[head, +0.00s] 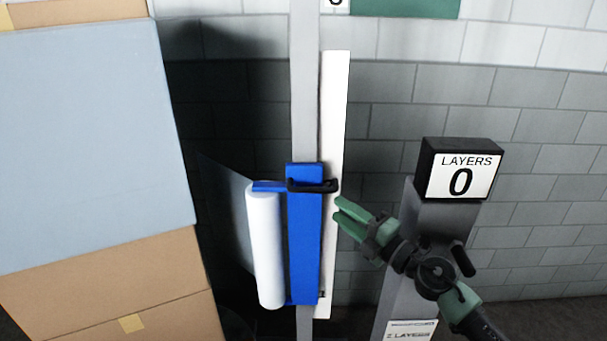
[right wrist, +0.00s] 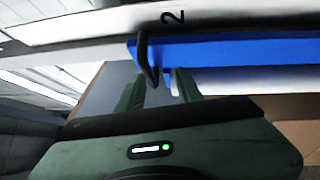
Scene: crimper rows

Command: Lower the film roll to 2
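The white film roll (head: 265,250) hangs upright on a blue carriage (head: 304,235) on a grey mast. A black handle (head: 313,186) crosses the carriage's upper part; it also shows in the right wrist view (right wrist: 143,55). A white strip (head: 335,120) runs along the mast; a "2" (right wrist: 172,17) shows on it in the right wrist view, near the handle. My right gripper (head: 338,213) is open, just right of and below the handle. In the right wrist view the handle's near end shows between its parted fingers (right wrist: 158,85); I cannot tell if they touch. My left gripper is not in view.
A black box reading "LAYERS 0" (head: 460,170) stands on a grey post right of my right gripper. Stacked cartons (head: 110,290), with a pale grey-blue covering above, stand left; a film sheet (head: 225,205) spans toward them. A grey block wall is behind.

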